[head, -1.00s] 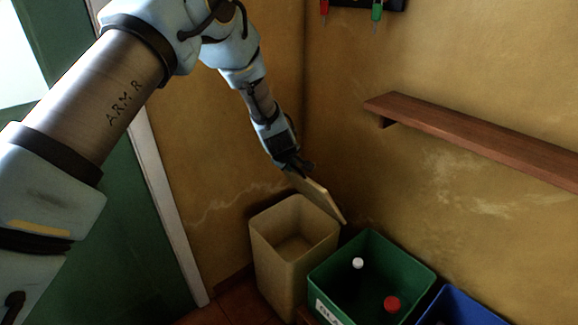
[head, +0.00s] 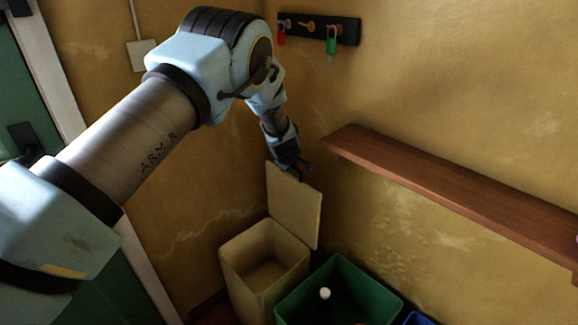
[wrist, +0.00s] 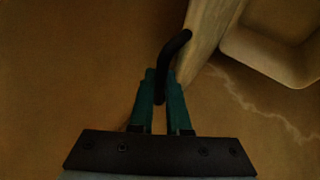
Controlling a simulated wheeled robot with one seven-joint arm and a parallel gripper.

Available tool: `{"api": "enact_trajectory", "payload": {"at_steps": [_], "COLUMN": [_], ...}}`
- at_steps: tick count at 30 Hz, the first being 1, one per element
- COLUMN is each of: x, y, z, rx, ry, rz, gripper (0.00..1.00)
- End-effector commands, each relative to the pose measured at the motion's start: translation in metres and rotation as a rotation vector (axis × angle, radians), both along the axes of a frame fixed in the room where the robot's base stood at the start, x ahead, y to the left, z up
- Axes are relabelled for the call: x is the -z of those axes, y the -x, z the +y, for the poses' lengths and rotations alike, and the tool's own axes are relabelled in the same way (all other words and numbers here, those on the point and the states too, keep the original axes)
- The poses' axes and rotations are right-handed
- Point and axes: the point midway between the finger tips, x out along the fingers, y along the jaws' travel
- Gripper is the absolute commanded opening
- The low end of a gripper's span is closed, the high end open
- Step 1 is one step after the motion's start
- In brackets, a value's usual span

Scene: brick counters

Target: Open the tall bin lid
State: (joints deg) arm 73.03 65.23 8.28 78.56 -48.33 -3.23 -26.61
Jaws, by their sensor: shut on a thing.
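The tall beige bin (head: 240,285) stands in the corner at the lower middle of the head view. Its lid (head: 295,207) is swung up and stands nearly upright along the bin's right edge, so the opening shows and looks empty. My gripper (head: 301,170) is at the lid's top edge. In the wrist view the gripper (wrist: 161,88) has its teal fingers shut on a dark curved handle (wrist: 174,50) fixed to the lid (wrist: 210,35). Part of the bin's rim (wrist: 270,65) shows at the upper right there.
A green bin (head: 380,293) with a white-capped bottle (head: 325,294) stands right of the tall bin, and a blue bin (head: 418,319) is partly cut off. A wooden shelf (head: 440,185) juts from the right wall near my gripper. A key rack (head: 345,30) hangs above.

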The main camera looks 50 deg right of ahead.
Motion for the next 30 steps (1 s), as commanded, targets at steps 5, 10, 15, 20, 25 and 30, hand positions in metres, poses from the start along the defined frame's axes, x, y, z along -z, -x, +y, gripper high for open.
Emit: {"api": "enact_trajectory", "payload": {"at_steps": [5, 10, 15, 20, 25, 30], "x": [0.0000, 0.0001, 0.0002, 0.0004, 0.0009, -0.0050], "y": [-0.0007, -0.0006, -0.0004, -0.0002, 0.0000, 0.0027], "z": [-0.0004, -0.0004, -0.0002, -0.0002, 0.0002, 0.0035], "rx": [-0.001, -0.001, -0.001, 0.000, 0.000, -0.001], "ry": [0.000, 0.000, 0.000, 0.000, -0.001, 0.000], "rz": [0.000, 0.000, -0.001, 0.000, 0.000, 0.001], "gripper": [0.00, 0.00, 0.34, 0.45, 0.45, 0.45]}}
